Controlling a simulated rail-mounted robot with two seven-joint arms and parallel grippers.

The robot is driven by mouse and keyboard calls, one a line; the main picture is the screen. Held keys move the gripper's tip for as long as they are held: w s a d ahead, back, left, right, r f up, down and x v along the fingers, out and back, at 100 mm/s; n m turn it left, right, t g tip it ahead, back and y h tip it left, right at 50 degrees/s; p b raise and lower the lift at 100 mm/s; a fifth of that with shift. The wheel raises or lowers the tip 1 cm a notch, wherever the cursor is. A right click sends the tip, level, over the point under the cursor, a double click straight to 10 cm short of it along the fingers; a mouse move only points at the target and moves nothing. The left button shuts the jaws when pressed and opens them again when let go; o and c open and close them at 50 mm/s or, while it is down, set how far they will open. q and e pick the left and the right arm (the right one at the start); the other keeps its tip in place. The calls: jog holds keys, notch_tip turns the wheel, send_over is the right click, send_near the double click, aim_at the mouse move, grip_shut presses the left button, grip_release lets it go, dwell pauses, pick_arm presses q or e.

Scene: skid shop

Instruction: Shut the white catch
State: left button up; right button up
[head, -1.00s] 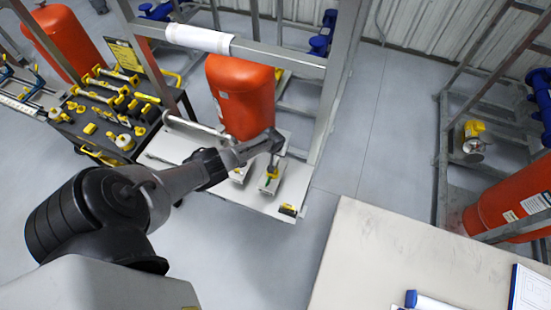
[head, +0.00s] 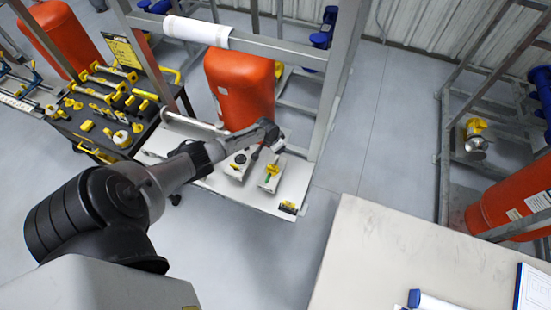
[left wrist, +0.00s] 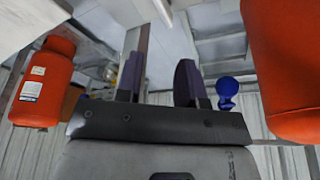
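Two small pale boxes stand on the white shelf board (head: 225,187). The left box (head: 238,165) has a dark round part on top. The right box (head: 270,179) carries a yellow handle-like part (head: 273,169) and a green mark. I cannot tell which part is the white catch. My left gripper (head: 268,148) is above and just behind these boxes in the head view, and hides part of their back ends. In the left wrist view its two dark fingers (left wrist: 159,82) stand apart with nothing between them. My right gripper is not in view.
An orange tank (head: 240,88) stands right behind the boxes. Grey frame posts (head: 328,108) rise beside it. A small yellow-black item (head: 288,207) sits at the board's front corner. A tool cart (head: 110,120) is at left, a pale table (head: 400,250) at front right.

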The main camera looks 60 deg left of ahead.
pick_arm(q)
jog(key=shift+f+m+b, duration=0.1)
jog(key=shift+m+b, duration=0.3)
jog(key=shift+b, duration=0.05)
jog(key=m+h+b, duration=0.1)
jog(key=m+b, duration=0.2)
jog(key=m, duration=0.1)
jog(key=shift+r+m+h+b, duration=0.3)
jog(key=shift+m+h+b, duration=0.1)
jog(key=shift+m+b, duration=0.3)
jog(key=shift+r+m, duration=0.2)
jog(key=shift+m, duration=0.2)
